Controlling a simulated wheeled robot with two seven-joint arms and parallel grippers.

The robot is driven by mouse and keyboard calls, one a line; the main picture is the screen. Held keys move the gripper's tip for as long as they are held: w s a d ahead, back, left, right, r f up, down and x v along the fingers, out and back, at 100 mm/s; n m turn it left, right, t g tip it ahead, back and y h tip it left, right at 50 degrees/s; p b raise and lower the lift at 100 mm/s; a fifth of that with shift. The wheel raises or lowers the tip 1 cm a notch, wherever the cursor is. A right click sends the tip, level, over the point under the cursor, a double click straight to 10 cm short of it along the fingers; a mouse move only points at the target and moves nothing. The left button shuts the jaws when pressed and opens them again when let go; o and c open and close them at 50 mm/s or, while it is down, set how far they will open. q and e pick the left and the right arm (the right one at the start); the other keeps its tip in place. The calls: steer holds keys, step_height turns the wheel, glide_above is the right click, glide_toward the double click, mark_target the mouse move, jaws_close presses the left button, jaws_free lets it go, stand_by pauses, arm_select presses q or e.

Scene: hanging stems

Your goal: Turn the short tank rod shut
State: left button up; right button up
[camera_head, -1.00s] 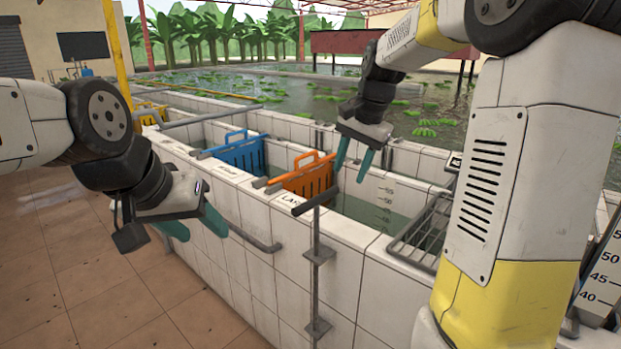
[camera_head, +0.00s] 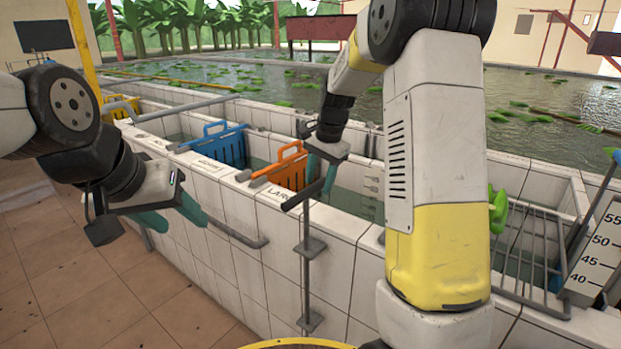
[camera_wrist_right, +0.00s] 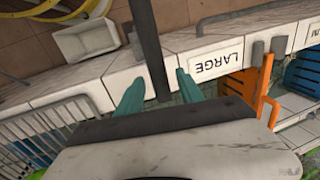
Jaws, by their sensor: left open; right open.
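A grey vertical rod (camera_head: 306,262) with a dark bar handle (camera_head: 297,198) stands at the tiled tank's front wall, beside the LARGE label. I cannot read which rod is the short tank's. My right gripper (camera_head: 319,180) is open, pointing down by the handle's far end. In the right wrist view a dark bar (camera_wrist_right: 148,45) runs between its two open teal fingers (camera_wrist_right: 157,92); contact is not visible. My left gripper (camera_head: 175,214) is open and empty in front of the tank wall. A bent grey bar (camera_head: 237,232) lies along that wall near it.
Blue (camera_head: 226,150) and orange (camera_head: 291,172) slotted panels stand in the tank row. A metal rack (camera_head: 527,240) and a numbered scale board (camera_head: 597,250) are at the right. The tiled floor (camera_head: 90,285) at front left is clear.

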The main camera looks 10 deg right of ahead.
steer(key=shift+c, duration=0.2)
jaws_close()
stand_by(1.3)
